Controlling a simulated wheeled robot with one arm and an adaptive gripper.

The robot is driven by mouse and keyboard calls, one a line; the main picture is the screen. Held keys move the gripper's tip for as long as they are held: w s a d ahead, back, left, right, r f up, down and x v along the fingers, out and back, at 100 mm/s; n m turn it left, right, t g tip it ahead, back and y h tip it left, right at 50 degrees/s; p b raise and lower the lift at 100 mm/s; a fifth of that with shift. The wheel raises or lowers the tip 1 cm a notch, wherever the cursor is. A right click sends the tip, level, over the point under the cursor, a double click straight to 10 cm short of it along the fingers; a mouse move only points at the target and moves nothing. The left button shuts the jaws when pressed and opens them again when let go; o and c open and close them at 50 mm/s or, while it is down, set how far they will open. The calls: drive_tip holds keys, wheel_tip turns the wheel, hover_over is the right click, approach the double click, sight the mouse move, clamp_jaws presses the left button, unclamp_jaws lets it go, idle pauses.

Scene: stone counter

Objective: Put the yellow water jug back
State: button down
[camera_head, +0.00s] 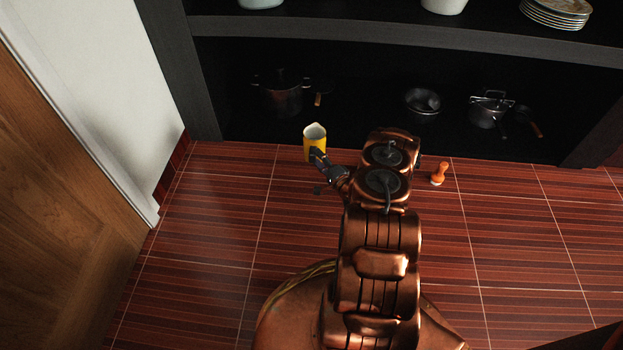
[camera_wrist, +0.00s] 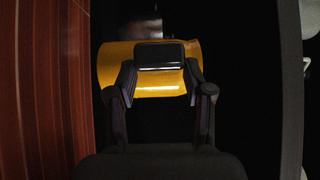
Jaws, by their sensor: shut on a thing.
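The yellow water jug (camera_head: 314,138) is upright in the head view, at the front edge of the dark lower shelf. My gripper (camera_head: 317,155) reaches it from the near side and is shut on it. In the wrist view the jug's yellow body (camera_wrist: 112,66) lies across the picture, with a dark handle (camera_wrist: 159,55) between the fingers of my gripper (camera_wrist: 160,72). I cannot tell whether the jug's base touches anything.
The lower shelf holds a dark pot (camera_head: 281,97), a metal bowl (camera_head: 422,103) and a lidded pot (camera_head: 490,110). The upper shelf (camera_head: 340,29) overhangs it and carries stacked plates (camera_head: 556,12). An orange object (camera_head: 439,174) stands on the red tiled floor (camera_head: 210,240).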

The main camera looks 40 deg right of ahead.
drive_tip(key=shift+s+a+f+b, duration=0.1)
drive_tip(key=shift+f+b, duration=1)
drive_tip(key=shift+f, duration=1.6)
drive_tip(key=shift+a+f+b, duration=0.1)
drive_tip(key=shift+f+b, duration=0.95)
drive_tip(key=shift+f, duration=1.65)
drive_tip(key=shift+f, duration=0.2)
drive_tip(key=shift+c, duration=2.3)
unclamp_jaws()
drive_tip(key=shift+r, duration=0.1)
drive_tip(key=shift+s+r, duration=0.1)
drive_tip(key=shift+s, duration=0.1)
drive_tip(key=s, duration=1.1)
drive_tip(key=shift+s, duration=0.4)
